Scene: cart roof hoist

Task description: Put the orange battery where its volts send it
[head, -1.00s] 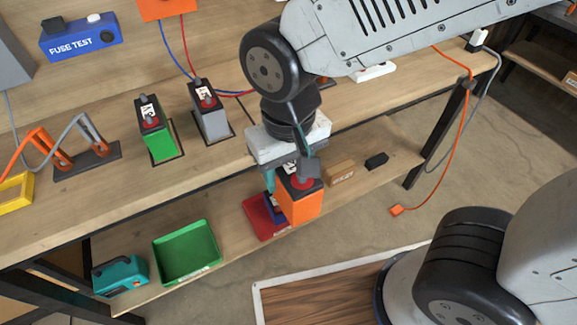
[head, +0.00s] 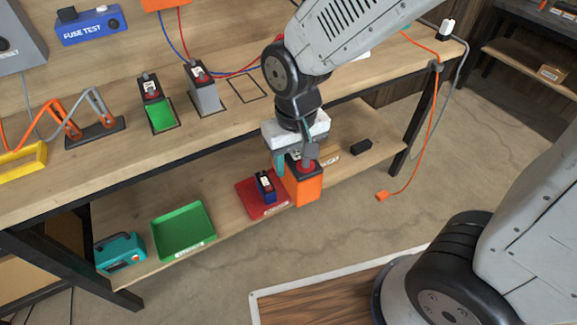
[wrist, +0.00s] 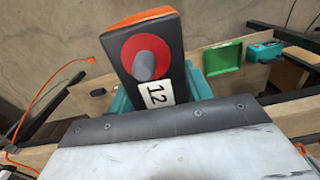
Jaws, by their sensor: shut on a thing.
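The orange battery (head: 303,187) has a black top with a red disc, a grey post and a white label. In the wrist view the battery (wrist: 147,55) shows the label reading 12. My gripper (head: 291,163) is shut on it and holds it upright in front of the lower shelf, right of the red tray (head: 247,203). A small blue battery (head: 265,186) stands in the red tray. The green tray (head: 183,231) lies empty on the lower shelf to the left; it also shows in the wrist view (wrist: 222,58).
On the bench top stand a green battery (head: 158,114) and a grey battery (head: 204,93), with an empty marked outline (head: 246,90) beside them. A teal case (head: 120,253) and a black block (head: 361,146) lie on the lower shelf. An orange cable hangs at the right.

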